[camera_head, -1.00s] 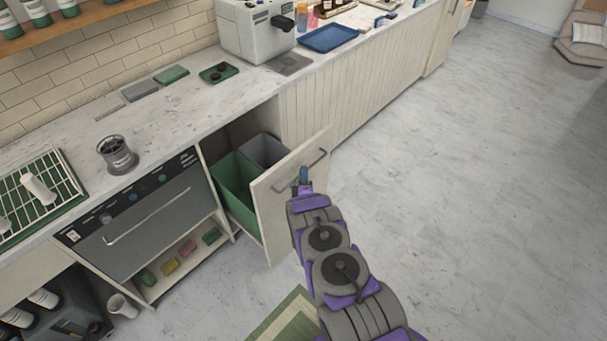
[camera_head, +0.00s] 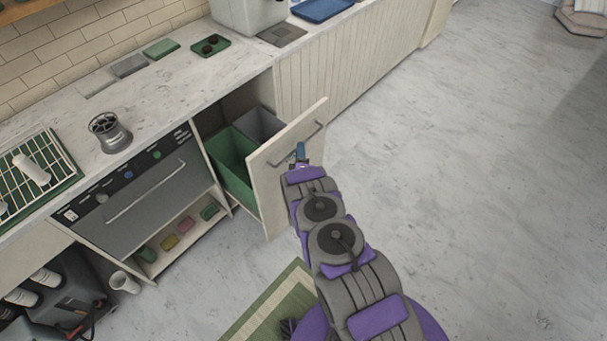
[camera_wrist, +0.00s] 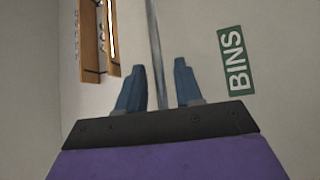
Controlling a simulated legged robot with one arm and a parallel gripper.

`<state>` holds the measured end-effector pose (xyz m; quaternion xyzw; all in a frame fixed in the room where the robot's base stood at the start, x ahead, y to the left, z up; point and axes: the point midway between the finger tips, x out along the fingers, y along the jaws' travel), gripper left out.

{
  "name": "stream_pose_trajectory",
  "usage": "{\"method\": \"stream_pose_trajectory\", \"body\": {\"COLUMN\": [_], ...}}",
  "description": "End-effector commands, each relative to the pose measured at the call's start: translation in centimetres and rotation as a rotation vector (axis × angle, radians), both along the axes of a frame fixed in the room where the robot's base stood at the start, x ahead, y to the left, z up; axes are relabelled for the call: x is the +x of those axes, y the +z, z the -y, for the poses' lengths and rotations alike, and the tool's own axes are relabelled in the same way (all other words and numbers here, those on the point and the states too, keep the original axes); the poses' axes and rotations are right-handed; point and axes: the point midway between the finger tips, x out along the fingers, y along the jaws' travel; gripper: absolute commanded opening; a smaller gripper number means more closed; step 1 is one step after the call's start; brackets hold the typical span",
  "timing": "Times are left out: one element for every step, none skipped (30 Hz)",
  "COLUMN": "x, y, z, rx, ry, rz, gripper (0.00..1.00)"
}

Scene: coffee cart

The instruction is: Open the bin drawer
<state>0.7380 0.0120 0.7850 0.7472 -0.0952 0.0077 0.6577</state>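The bin drawer (camera_head: 268,190) stands pulled out from under the counter, with a green bin (camera_head: 232,160) and a grey bin (camera_head: 258,124) inside. Its metal bar handle (camera_head: 316,135) is on the outer face of the front panel. My gripper (camera_head: 301,152) is at this handle. In the wrist view, the two blue fingers of my gripper (camera_wrist: 159,66) stand apart, one on each side of the handle bar (camera_wrist: 153,25), with visible gaps. A green "BINS" label (camera_wrist: 234,60) is on the panel to the right.
A dark oven-like unit (camera_head: 145,205) is left of the drawer, with several sponges on the shelf below. A cup (camera_head: 124,282) stands on the floor. A green-edged mat (camera_head: 265,312) lies in front. The floor (camera_head: 450,180) to the right is clear.

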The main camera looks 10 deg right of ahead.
Motion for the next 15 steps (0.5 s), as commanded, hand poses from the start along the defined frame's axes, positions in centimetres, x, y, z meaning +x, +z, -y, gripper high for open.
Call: {"method": "stream_pose_trajectory", "body": {"x": [-0.8,-1.3,-2.1,-2.8,-3.4,-4.3,-4.9,-5.6,-6.5,-7.2,-7.9,-8.7,-9.3,-10.0,-10.3], "y": [-0.1,-0.2,-0.3,-0.4,-0.5,-0.6,-0.7,-0.8,-0.9,-1.0,-1.2,-1.3,-1.3,-1.4,-1.4], "z": [-0.1,-0.1,-0.2,-0.2,-0.2,-0.2,-0.3,-0.4,-0.4,-0.5,-0.6,-0.7,-0.8,-0.9,-1.1], "rx": [0.000,0.001,0.002,0.002,0.002,0.002,0.004,0.005,0.004,0.003,0.004,0.003,0.003,0.003,0.003], "ry": [0.001,0.000,-0.001,-0.001,-0.001,-0.001,0.000,-0.001,-0.001,-0.001,-0.001,-0.002,-0.001,-0.001,0.000], "rz": [-0.005,-0.005,-0.006,-0.005,-0.006,-0.009,-0.008,-0.005,-0.005,-0.008,-0.009,-0.006,-0.004,-0.005,-0.005], "gripper": [0.35,0.35,0.35,0.35,0.35,0.35,0.35,0.35,0.35,0.35,0.35,0.35,0.35,0.35,0.35]}}
